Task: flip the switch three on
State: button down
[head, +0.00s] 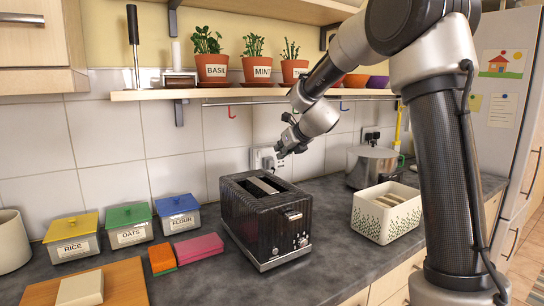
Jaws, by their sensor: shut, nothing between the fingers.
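A wall socket plate (263,159) is on the tiled wall behind the black toaster (267,217), with a dark plug or cord at it. Its switches are too small to make out, and no number shows. A second wall socket (371,136) is farther right, above the steel pot, with a dark plug in it. I cannot tell which one holds switch three. My gripper (281,153) is shut and empty, pointing down and left close to the right edge of the first plate. I cannot tell whether it touches it.
Below my gripper stand the toaster and, to the right, a bread bin (386,211) and a steel pot (372,166). A shelf (250,93) with potted herbs and a hook rail runs above. Labelled tins (129,226), sponges (198,247) and a cutting board (120,285) lie left.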

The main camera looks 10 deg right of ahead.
aim_at(259, 154)
jog(key=x, duration=0.8)
jog(key=r+x, duration=0.1)
jog(key=x, duration=0.3)
jog(key=shift+w+a, duration=0.15)
jog(key=shift+w, duration=0.15)
jog(key=shift+w+a, duration=0.15)
jog(key=shift+w, duration=0.35)
jog(key=shift+w+a+f, duration=0.1)
jog(key=shift+w+f, duration=0.05)
jog(key=shift+w, duration=0.1)
